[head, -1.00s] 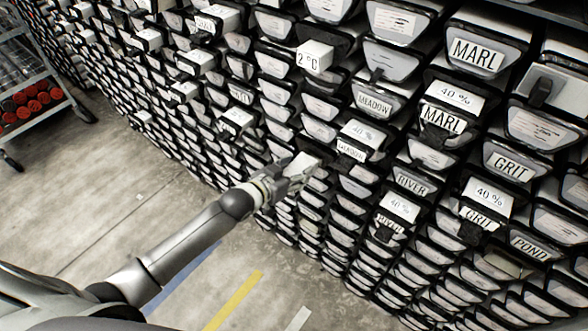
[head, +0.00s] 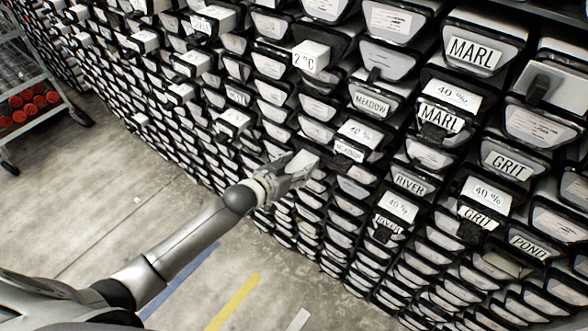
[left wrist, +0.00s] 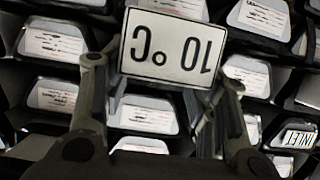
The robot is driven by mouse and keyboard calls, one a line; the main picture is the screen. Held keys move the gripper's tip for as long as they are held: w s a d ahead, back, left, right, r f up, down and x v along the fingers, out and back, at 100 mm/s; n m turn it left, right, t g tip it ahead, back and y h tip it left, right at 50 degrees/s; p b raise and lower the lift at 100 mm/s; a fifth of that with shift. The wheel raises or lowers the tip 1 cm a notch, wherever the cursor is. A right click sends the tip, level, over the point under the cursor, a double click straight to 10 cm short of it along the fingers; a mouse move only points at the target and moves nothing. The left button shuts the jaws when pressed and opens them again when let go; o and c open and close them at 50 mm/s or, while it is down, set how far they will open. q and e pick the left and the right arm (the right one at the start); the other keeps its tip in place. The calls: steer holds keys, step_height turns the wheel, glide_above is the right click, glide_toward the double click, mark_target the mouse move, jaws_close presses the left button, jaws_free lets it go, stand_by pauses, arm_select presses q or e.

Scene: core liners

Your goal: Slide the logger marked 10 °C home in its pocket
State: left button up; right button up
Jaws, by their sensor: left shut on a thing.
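The logger marked 10 °C (left wrist: 168,48) is a white block, its label upside down in the left wrist view. It shows as a small pale block (head: 303,160) in the head view, at the face of the rack. My left gripper (head: 292,173) is shut on it, with a finger on either side in the left wrist view (left wrist: 165,85). The logger's far end and its pocket are hidden, so I cannot tell how deep it sits. My right gripper is not in view.
A wall of black-framed pockets with pale labelled fronts fills the back and right. Several white blocks stick out, such as one marked 2 °C (head: 311,58) and one marked 40 % (head: 398,207). A metal cart (head: 45,75) stands at far left.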

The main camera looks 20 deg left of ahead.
mark_target(306, 158)
arm_select(q)
steer(key=shift+w+d+b, duration=0.35)
steer(key=shift+w, duration=0.55)
steer(key=shift+w+d+b, duration=0.3)
steer(key=shift+w+d, duration=0.05)
steer(key=shift+w, duration=0.55)
steer(key=o, duration=1.2)
steer(key=shift+s, duration=0.1)
steer(key=v, duration=1.2)
